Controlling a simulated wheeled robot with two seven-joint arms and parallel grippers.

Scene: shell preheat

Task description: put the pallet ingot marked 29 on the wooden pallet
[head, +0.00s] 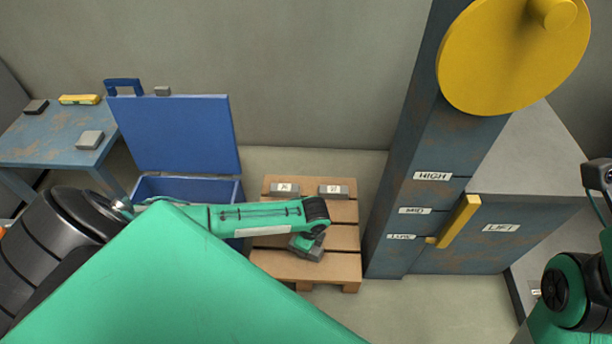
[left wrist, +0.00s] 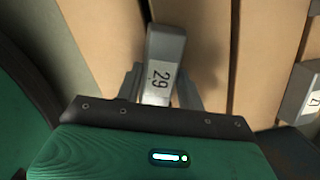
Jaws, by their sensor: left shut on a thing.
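The ingot marked 29 (left wrist: 164,48) is a grey block with a white label, held between the two fingers of my left gripper (left wrist: 160,92) in the left wrist view. In the head view my left gripper (head: 308,240) is over the front part of the wooden pallet (head: 335,265). The grey block there (head: 306,249) is partly hidden by the wrist. Pallet slats (left wrist: 205,30) show behind the ingot in the left wrist view. I cannot tell whether it touches them. My right arm shows at the right edge, but its fingers are not visible.
Two labelled grey ingots (head: 284,189) (head: 333,191) lie on the pallet's back part. An open blue chest (head: 175,130) stands left of the pallet, and the lift cabinet (head: 500,240) with a yellow handle (head: 458,220) stands right. A blue table (head: 50,140) is at far left.

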